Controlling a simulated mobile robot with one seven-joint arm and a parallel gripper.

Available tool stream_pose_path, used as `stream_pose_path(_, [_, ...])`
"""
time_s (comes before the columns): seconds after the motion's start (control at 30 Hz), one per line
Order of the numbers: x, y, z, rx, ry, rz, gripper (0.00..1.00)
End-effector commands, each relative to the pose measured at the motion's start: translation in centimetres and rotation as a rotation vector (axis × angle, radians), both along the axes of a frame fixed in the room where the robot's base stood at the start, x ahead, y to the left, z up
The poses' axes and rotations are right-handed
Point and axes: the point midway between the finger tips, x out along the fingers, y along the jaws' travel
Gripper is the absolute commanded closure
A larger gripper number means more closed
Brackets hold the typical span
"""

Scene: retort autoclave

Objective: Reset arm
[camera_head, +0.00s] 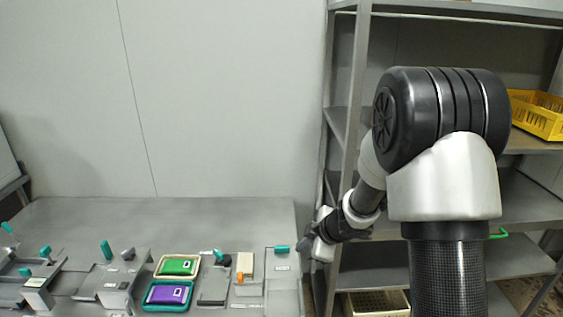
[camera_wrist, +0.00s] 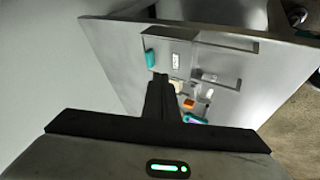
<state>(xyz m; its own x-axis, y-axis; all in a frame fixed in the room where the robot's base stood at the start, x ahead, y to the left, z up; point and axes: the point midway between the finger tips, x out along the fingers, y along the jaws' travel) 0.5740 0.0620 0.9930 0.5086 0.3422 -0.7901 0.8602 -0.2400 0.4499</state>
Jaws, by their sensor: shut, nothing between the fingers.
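My arm is bent in front of the shelf rack in the head view, and my gripper (camera_head: 316,248) hangs low beside the right edge of the grey table (camera_head: 215,215). In the wrist view the dark fingers of my gripper (camera_wrist: 160,80) are together, with nothing seen between them. They point over the table, which also shows in the wrist view (camera_wrist: 120,50). The fingertips appear apart from the fixtures on it. Part of the gripper is hard to make out in the head view.
A green pouch (camera_head: 177,267) and a purple pouch (camera_head: 167,295) lie in trays among grey fixtures with teal handles. A fixture with a teal handle (camera_head: 282,249) stands near the table's right edge. The metal rack (camera_head: 346,120) holds a yellow crate (camera_head: 538,115). The table's back is clear.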

Motion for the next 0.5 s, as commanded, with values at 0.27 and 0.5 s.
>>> stream_pose_path(0.27, [-0.7,-8.1,16.4,-0.038,-0.178,-0.519,1.00])
stream_pose_path(0.5, [-12.4,-12.7,25.3,0.086,-0.106,-1.008,1.00])
